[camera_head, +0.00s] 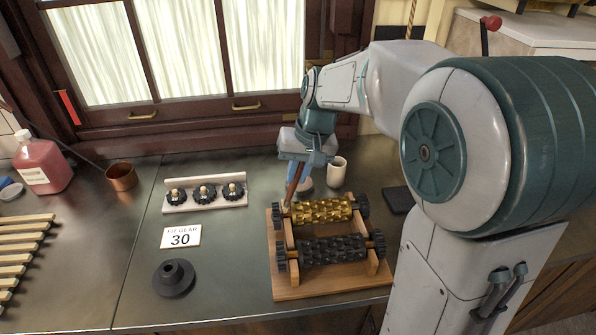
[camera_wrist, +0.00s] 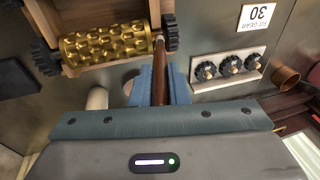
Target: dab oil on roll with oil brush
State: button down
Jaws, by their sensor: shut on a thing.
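My gripper (camera_head: 297,168) is shut on the oil brush (camera_head: 294,184), a thin brown wooden handle that points down. The brush also shows in the wrist view (camera_wrist: 159,75), between the blue fingers. Its lower end is at the left end of the gold roll (camera_head: 322,211); I cannot tell whether it touches. The gold roll, patterned with bumps, lies across the wooden stand, and it also shows in the wrist view (camera_wrist: 103,46). A black roll (camera_head: 331,250) lies in front of it on the same stand (camera_head: 330,287). The brush tip is hard to make out.
A white cup (camera_head: 337,172) stands behind the stand. A rack with several black gears (camera_head: 205,194), a sign reading 30 (camera_head: 180,237) and a black stepped disc (camera_head: 173,278) are left of it. A copper pot (camera_head: 121,176) and a pink bottle (camera_head: 40,163) stand farther left.

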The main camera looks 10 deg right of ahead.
jog(key=shift+w+a+r+p+v, duration=0.15)
jog(key=shift+a+p+v, duration=0.1)
jog(key=shift+p+v, duration=0.8)
jog(key=shift+w+a+p+v, duration=0.2)
jog(key=shift+p+v, duration=0.55)
jog(key=shift+v, duration=0.55)
jog(key=shift+w+a+r+p+v, duration=0.1)
jog(key=shift+a+p+v, duration=0.15)
jog(key=shift+p+v, duration=0.8)
